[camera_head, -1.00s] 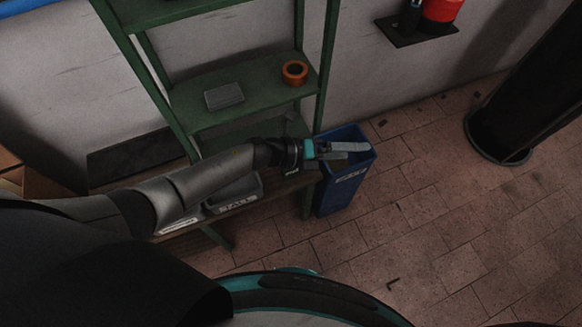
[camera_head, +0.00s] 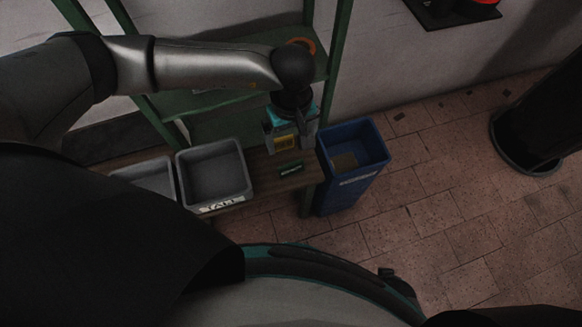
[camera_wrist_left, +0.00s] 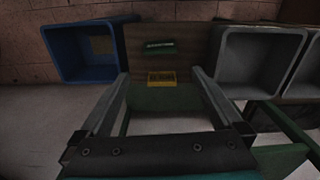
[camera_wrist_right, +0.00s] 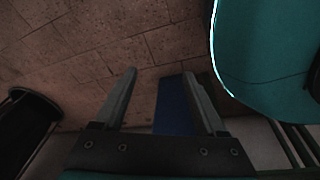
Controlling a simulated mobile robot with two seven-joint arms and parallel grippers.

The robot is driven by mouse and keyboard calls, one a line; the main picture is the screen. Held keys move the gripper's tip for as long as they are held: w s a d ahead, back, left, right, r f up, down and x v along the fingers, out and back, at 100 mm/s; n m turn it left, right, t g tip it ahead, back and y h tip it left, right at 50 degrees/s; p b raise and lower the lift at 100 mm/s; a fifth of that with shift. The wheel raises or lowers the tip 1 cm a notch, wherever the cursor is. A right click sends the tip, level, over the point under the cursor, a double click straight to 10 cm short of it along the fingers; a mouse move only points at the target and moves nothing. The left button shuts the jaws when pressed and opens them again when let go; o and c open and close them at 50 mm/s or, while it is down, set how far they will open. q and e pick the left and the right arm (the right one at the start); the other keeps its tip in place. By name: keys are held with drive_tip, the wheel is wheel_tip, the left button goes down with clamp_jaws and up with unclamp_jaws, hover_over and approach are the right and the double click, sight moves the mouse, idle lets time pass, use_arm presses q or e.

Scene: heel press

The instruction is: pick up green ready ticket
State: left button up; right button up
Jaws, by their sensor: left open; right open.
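The green ticket (camera_head: 291,168) lies on the brown wooden board (camera_head: 262,182) near its front right end. It is small and dark green with a pale line of print. It also shows in the left wrist view (camera_wrist_left: 160,47), beyond a yellow label (camera_wrist_left: 161,78). My left gripper (camera_head: 290,144) is open and points down over the board, just behind the ticket. In the left wrist view the yellow label shows between its fingers and the ticket beyond the fingertips. My right gripper (camera_wrist_right: 159,74) is open and empty over the floor.
A blue bin (camera_head: 322,180) stands right of the board with something flat inside. Two grey trays (camera_head: 214,172) (camera_head: 147,176) are to the left, one marked with a white label. Green shelving (camera_head: 222,122) rises behind. An orange roll (camera_head: 303,45) is partly hidden on a shelf.

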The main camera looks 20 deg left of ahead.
use_arm(q)
drive_tip(key=b, duration=0.3)
hover_over(291, 165)
wheel_tip(291, 165, down, 9)
drive_tip(key=shift+d+r, duration=0.1)
drive_tip(key=shift+r, duration=0.05)
drive_tip(key=shift+w+f+b, duration=0.15)
drive_tip(key=shift+f+b, duration=0.75)
drive_tip(key=shift+f, duration=0.9)
drive_tip(key=shift+f+b, duration=0.6)
drive_tip(key=shift+f, duration=0.7)
use_arm(e)
drive_tip(key=w+a+r, duration=0.5)
drive_tip(key=w+r, duration=0.2)
drive_tip(key=r, duration=0.2)
drive_tip(key=shift+w+a+r+y, duration=0.2)
drive_tip(key=shift+w+y, duration=0.05)
drive_tip(key=shift+y, duration=0.05)
use_arm(q)
drive_tip(key=shift+c, duration=0.2)
drive_tip(key=shift+a, duration=0.2)
drive_tip(key=c, duration=1)
drive_tip(key=shift+r, duration=0.15)
